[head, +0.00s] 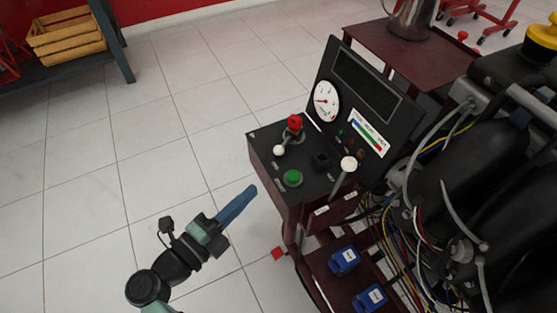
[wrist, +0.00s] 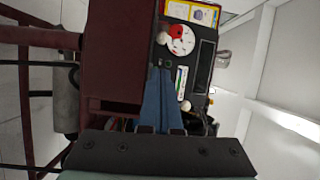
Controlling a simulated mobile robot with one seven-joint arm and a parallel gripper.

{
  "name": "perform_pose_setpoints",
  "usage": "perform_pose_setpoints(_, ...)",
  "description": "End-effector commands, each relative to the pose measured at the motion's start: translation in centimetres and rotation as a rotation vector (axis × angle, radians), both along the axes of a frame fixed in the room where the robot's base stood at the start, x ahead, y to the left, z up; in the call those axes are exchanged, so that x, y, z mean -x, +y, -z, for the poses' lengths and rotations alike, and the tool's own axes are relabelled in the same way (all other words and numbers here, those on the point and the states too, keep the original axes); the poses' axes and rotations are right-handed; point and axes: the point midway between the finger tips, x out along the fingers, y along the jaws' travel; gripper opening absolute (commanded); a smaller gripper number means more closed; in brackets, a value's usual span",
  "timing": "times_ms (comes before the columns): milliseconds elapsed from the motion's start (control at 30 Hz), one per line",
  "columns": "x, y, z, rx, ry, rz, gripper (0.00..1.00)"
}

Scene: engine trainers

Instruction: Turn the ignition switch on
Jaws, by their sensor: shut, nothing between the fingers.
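The control panel (head: 262,160) of the engine trainer has a sloped dark top with several controls. A small black square switch (head: 320,160) sits near its middle; I cannot tell whether this is the ignition switch or which way it is set. A red knob (head: 294,122), a green button (head: 292,178) and two white-knobbed levers (head: 348,163) (head: 279,150) are around it. My gripper (head: 253,189) has blue fingers, shut and empty, left of the panel and apart from it. In the wrist view the fingertips (wrist: 160,70) point toward the black switch (wrist: 166,62); the green button is not visible there.
An upright board with a white gauge (head: 326,100) stands behind the controls. The engine (head: 480,150) with hoses and wires is at the right. Two blue boxes (head: 344,261) (head: 370,298) sit below the panel.

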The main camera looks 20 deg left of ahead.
Motion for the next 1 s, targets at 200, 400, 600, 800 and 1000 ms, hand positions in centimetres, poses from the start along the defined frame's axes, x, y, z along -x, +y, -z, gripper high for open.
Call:
perform_pose_setpoints(200,-0.4,-0.1,-0.1,-0.002,-0.004,0.001,0.0)
perform_pose_setpoints(400,-2.9,-0.8,0.1,-0.004,-0.005,0.004,0.0)
perform_pose_setpoints(600,-6.6,-1.8,0.2,-0.004,-0.005,0.004,0.0)
perform_pose_setpoints(800,-9.0,-2.4,0.0,-0.003,-0.006,0.001,0.0)
perform_pose_setpoints(1000,-9.8,-2.6,0.0,-0.001,-0.003,0.0,0.0)
